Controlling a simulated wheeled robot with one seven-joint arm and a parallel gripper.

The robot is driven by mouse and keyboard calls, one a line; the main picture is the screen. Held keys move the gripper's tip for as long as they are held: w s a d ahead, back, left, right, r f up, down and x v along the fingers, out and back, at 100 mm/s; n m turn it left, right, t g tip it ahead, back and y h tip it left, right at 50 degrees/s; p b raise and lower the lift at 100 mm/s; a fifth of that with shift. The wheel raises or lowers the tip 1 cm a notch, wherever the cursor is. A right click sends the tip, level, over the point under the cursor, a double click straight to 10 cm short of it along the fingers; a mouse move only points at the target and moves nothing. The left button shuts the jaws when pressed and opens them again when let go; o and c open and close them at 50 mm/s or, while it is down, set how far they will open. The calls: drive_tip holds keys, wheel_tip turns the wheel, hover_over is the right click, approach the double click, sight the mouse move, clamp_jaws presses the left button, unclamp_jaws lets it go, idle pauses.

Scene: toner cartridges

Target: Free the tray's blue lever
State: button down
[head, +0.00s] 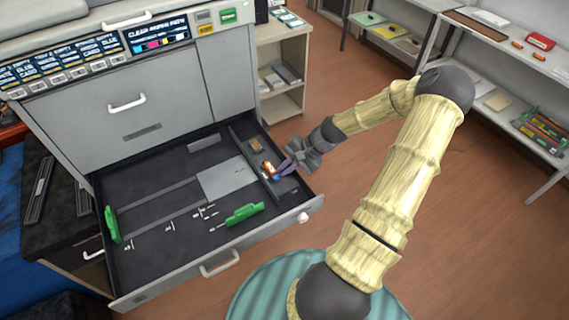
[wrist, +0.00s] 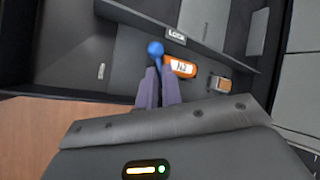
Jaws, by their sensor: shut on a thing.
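The pulled-out tray (head: 262,228) of the grey machine lies below me in the head view. The blue lever's round knob (wrist: 155,48) shows in the wrist view just beyond my fingertips, beside an orange numbered tag (wrist: 181,67) and near a white LOCK label (wrist: 176,34). My gripper (wrist: 156,82) is shut on the lever just below its knob; the fingers hide its shaft. In the head view my gripper (head: 284,170) reaches into the narrow right compartment of the tray. The orange tag (head: 268,168) shows there beside the fingers.
A thin divider (wrist: 190,38) runs close to the lever. A small brown block (wrist: 220,84) lies in the same compartment. Green handles (head: 244,213) stand in the tray's wider part. Shelves (head: 480,45) stand at the right, with open floor (head: 440,200) between.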

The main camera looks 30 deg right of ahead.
drive_tip(key=shift+d+n, duration=0.15)
drive_tip(key=shift+n, duration=0.15)
drive_tip(key=c, duration=1.8)
unclamp_jaws()
drive_tip(key=v, duration=1.7)
drive_tip(key=shift+w+d+r, duration=0.2)
drive_tip(key=shift+d, duration=0.05)
